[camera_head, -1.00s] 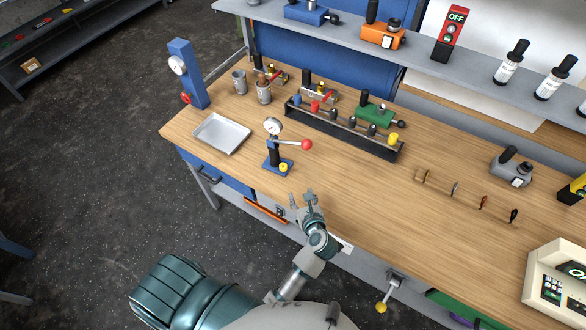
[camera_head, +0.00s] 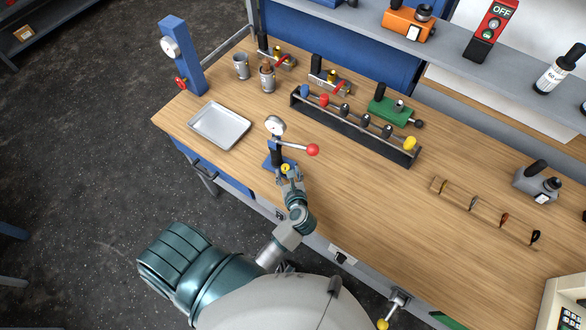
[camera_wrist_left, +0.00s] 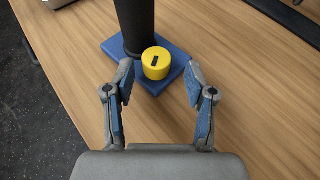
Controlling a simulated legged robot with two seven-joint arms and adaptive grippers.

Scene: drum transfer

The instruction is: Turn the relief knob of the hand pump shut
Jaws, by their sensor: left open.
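The hand pump (camera_head: 276,145) stands on the bench near its front edge, with a blue base, a dark column, a round gauge on top and a lever ending in a red ball (camera_head: 312,150). Its relief knob (camera_wrist_left: 156,63) is a yellow cap with a black mark on top, low on the blue base (camera_wrist_left: 176,58). The knob also shows in the head view (camera_head: 285,168). My left gripper (camera_wrist_left: 158,85) is open, its fingers on either side of the knob and apart from it. In the head view the left gripper (camera_head: 290,174) is just in front of the pump. My right gripper is not in view.
A metal tray (camera_head: 203,110) lies left of the pump. A black rack (camera_head: 350,131) with several coloured-handled tools stands behind it. A blue post (camera_head: 190,70) with a gauge and red knob is at the back left.

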